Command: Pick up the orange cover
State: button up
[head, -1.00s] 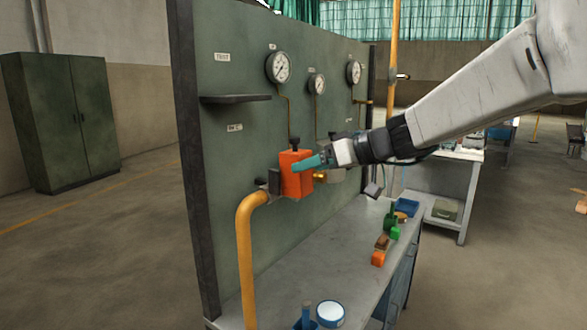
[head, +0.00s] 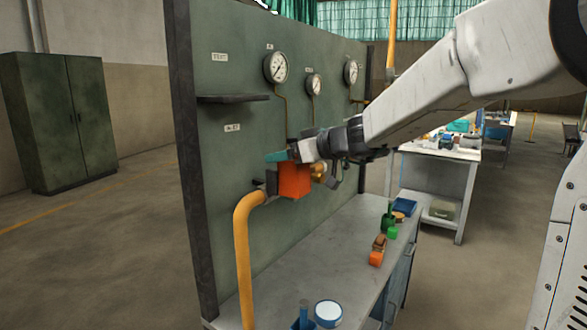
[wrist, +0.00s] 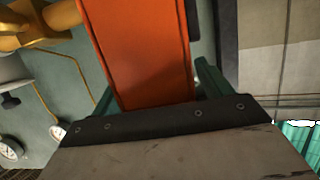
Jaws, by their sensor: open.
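The orange cover (head: 294,180) is a box-shaped piece on the pipe fittings at the green panel, above the bench. In the head view its top is hidden by my gripper (head: 278,157), whose teal fingers are at the cover's upper end. In the wrist view the orange cover (wrist: 140,45) fills the middle, with a teal finger of my gripper (wrist: 155,88) showing at each side of it. The jaws are open around the cover's near end; whether either finger touches it I cannot tell.
A yellow pipe (head: 243,250) rises to the cover's left. A dark shelf (head: 232,98) and gauges (head: 275,68) are on the panel (head: 225,160). The bench (head: 340,245) holds a white round container (head: 328,313), an orange-ended item (head: 377,257) and green items. Bare bench lies below the cover.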

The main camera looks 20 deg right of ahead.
jog(key=c, duration=1.2)
jog(key=shift+o, duration=0.2)
